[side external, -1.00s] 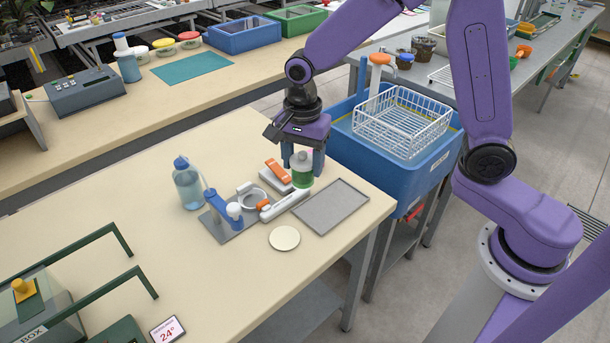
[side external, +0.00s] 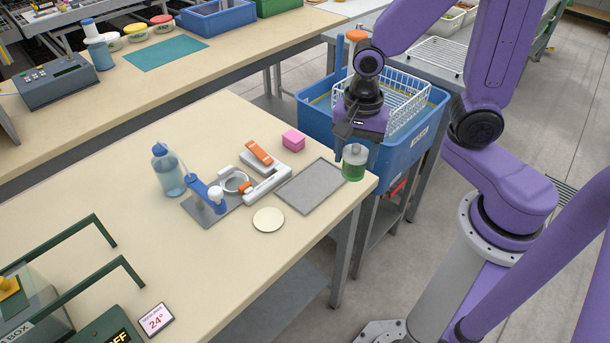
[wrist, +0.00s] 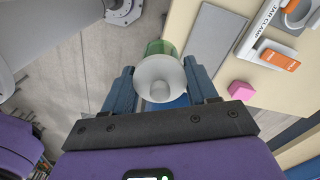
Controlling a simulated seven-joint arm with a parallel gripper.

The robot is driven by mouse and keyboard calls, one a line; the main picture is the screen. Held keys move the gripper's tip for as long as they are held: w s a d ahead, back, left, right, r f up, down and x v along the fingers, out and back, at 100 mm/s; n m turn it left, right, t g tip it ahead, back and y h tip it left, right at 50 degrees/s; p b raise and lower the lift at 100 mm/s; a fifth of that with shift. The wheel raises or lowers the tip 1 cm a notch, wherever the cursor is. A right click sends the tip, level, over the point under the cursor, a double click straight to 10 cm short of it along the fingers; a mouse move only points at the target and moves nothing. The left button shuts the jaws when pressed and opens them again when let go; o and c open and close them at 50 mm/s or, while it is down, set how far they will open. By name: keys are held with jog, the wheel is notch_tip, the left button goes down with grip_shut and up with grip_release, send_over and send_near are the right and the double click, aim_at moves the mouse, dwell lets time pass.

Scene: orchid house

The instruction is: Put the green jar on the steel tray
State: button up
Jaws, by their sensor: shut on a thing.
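The green jar (side external: 354,163) has a pale lid and green contents. My gripper (side external: 354,151) is shut on it, with the jar upright between the fingers. In the wrist view the jar's lid (wrist: 160,82) shows between the two blue fingers of my gripper (wrist: 161,88). The steel tray (side external: 312,187) is a flat grey plate on the bench, empty, and it also shows in the wrist view (wrist: 215,42). The jar is at the right of the tray, near the bench's right edge. Its height over the bench cannot be told exactly.
A white clamp with orange parts (side external: 264,172) lies left of the tray. A pink block (side external: 293,140) sits behind the tray. A cream disc (side external: 268,220), a clear bottle (side external: 168,172) and a blue tub (side external: 418,143) with a white wire basket (side external: 404,97) are nearby.

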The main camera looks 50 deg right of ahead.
jog(key=w+f, duration=0.3)
jog(key=w, duration=0.1)
jog(key=w+a+f, duration=0.1)
jog(key=w+f, duration=0.1)
jog(key=w, duration=0.1)
jog(key=w+a+f, duration=0.1)
jog(key=w+f, duration=0.2)
jog(key=w, duration=0.1)
jog(key=shift+w+a+f, duration=0.25)
jog(key=shift+w+f, duration=0.05)
jog(key=shift+f, duration=0.05)
jog(key=shift+w+f, duration=0.15)
jog(key=shift+f, duration=1.6)
jog(key=shift+f, duration=0.1)
jog(key=o, duration=1.1)
jog(key=shift+o, duration=0.2)
